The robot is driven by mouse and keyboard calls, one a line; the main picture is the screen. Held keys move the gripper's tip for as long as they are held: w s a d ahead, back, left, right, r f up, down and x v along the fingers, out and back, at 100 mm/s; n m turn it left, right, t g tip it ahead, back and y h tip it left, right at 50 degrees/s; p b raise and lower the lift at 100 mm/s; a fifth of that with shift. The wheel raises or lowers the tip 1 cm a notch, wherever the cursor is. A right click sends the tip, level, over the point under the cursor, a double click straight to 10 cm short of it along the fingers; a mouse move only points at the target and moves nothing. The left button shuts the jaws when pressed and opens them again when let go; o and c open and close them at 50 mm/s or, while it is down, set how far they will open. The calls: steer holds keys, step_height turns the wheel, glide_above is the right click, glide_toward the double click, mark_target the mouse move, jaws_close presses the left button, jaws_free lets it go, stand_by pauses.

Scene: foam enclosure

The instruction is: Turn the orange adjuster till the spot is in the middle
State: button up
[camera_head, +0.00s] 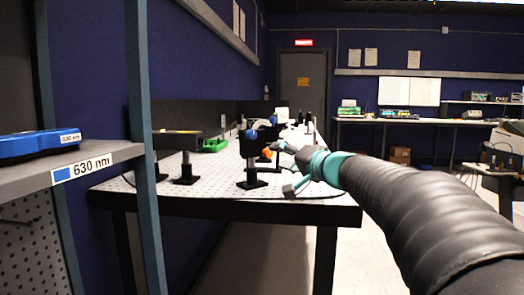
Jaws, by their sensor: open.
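The orange adjuster (267,153) is a small knob on the right side of a dark post-mounted optic (249,150) with a blue part on top. It stands on the perforated optical table. My gripper (279,147) reaches in from the right, open, with its tips close to the adjuster. The view is too small to tell whether they touch it or sit around it. My arm covers part of the table's right side. I cannot make out the spot.
A shelf at the left, labelled 630 nm (83,168), holds a blue case (38,143).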

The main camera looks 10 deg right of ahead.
mark_target(271, 153)
steer(key=shift+p+x, duration=0.5)
steer(key=shift+x, duration=2.2)
steer(key=shift+c, duration=0.3)
jaws_close()
